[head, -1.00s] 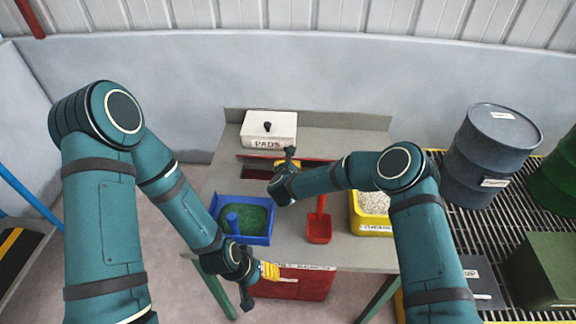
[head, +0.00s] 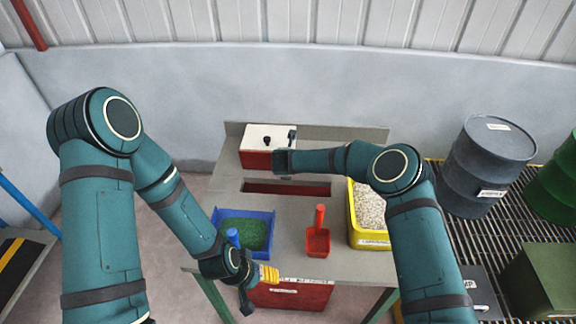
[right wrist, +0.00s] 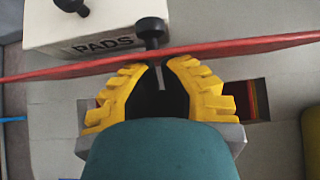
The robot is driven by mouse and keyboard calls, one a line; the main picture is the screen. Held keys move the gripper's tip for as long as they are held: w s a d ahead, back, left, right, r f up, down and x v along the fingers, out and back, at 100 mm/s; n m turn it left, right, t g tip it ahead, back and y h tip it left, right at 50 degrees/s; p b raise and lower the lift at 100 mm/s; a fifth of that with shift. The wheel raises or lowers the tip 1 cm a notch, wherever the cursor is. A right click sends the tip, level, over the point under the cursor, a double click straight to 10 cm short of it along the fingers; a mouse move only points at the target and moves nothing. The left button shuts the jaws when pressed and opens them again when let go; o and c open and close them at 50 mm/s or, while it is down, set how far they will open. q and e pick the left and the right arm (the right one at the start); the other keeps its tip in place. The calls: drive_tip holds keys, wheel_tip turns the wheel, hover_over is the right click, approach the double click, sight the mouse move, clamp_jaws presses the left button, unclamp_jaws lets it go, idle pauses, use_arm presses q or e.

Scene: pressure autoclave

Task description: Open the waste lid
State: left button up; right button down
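The red waste lid (head: 256,160) is off the table top, upright in front of the white PADS box in the head view. In the right wrist view the lid (right wrist: 60,72) shows nearly edge-on, across the yellow fingertips of my right gripper (right wrist: 160,66). These fingers close in on the lid, and it is held up by them; the exact grip point is partly hidden. The waste slot (head: 288,189) in the table is uncovered, below and nearer than the lid. My left gripper (head: 268,274) hangs by the table's front edge, away from the lid; its finger gap is unclear.
The PADS box (head: 270,131) with a black knob stands at the back. A blue tray (head: 268,218) of green granules, a red scoop (head: 318,242) and a yellow bin (head: 353,215) are on the table (head: 215,190). Drums (head: 487,165) stand right.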

drive_tip(key=shift+w+r, duration=0.15)
drive_tip(key=shift+w, duration=0.15)
idle(0.5)
drive_tip(key=v, duration=1.2)
drive_tip(key=shift+s, duration=0.15)
